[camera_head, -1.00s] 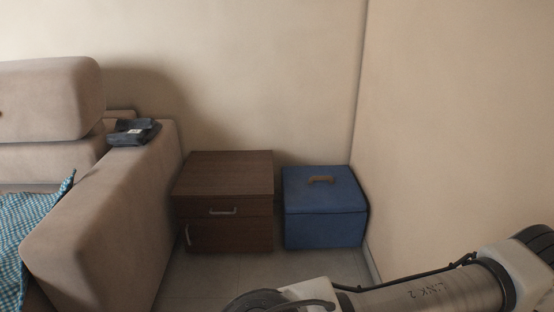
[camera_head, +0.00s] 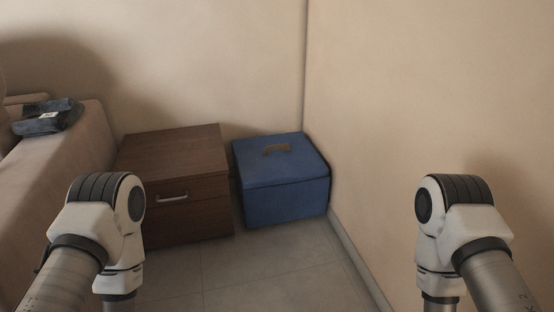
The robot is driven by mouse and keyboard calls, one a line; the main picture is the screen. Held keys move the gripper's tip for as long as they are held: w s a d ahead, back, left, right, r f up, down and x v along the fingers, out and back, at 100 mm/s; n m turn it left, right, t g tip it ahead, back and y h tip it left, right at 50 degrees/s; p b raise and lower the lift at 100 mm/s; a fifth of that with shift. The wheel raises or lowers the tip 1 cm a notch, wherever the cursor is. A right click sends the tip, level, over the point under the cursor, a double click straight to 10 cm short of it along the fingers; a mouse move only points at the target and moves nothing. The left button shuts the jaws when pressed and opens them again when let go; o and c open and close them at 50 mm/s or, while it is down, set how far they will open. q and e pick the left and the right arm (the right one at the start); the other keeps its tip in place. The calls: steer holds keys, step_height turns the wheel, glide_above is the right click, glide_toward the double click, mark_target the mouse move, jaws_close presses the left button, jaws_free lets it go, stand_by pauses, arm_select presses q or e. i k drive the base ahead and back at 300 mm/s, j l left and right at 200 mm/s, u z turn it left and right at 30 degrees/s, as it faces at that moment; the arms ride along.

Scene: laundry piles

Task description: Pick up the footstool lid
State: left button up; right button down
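The blue footstool (camera_head: 286,203) stands on the floor in the corner, against the right wall. Its blue lid (camera_head: 262,168) sits closed on top and has a brown handle (camera_head: 277,149). Parts of both my arms show at the lower left and lower right, in front of the footstool and apart from it. Neither gripper shows; both lie outside the view.
A brown wooden cabinet (camera_head: 205,185) with a metal handle stands just left of the footstool. A beige sofa (camera_head: 65,160) with folded dark clothing (camera_head: 48,117) on its armrest is at the left. Tiled floor (camera_head: 265,265) in front of the footstool is clear.

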mark_target(269, 160)
steer(key=i+j+z, duration=0.1)
steer(key=i+j, duration=0.45)
steer(key=i, duration=0.25)
steer(key=i+j+z, duration=0.1)
steer(key=i+j, duration=0.55)
steer(key=i, duration=0.15)
